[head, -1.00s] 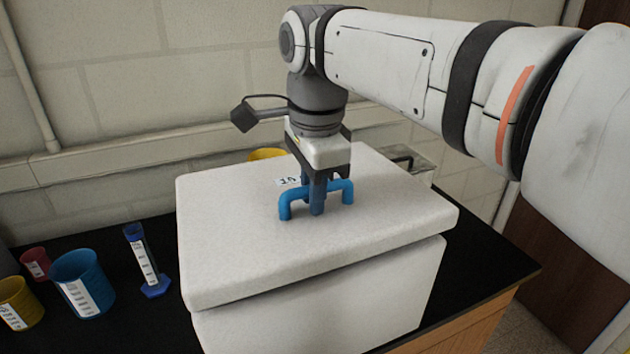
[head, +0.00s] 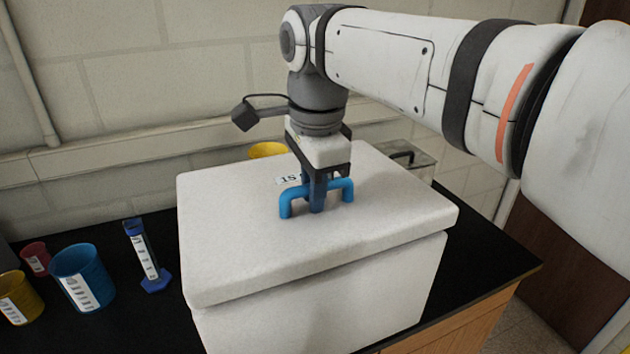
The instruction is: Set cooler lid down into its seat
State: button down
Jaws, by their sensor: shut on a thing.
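The white cooler lid (head: 240,240) has a blue handle (head: 286,204) on top. It sits over the white cooler box (head: 330,302). A dark line shows between lid and box along the front, and the lid overhangs the box slightly at the front; I cannot tell whether it touches the seat. My gripper (head: 317,203) points down and is shut on the middle of the handle. The seat itself is hidden under the lid.
A blue beaker (head: 80,280), a yellow beaker (head: 20,298), a red beaker (head: 36,260) and a blue-based cylinder (head: 147,258) stand left of the cooler on the black bench (head: 482,275). A yellow vessel (head: 267,150) and a clear box (head: 420,163) are behind.

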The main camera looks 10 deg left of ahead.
jog(key=shift+f, duration=0.1)
jog(key=c, duration=1.3)
grip_release()
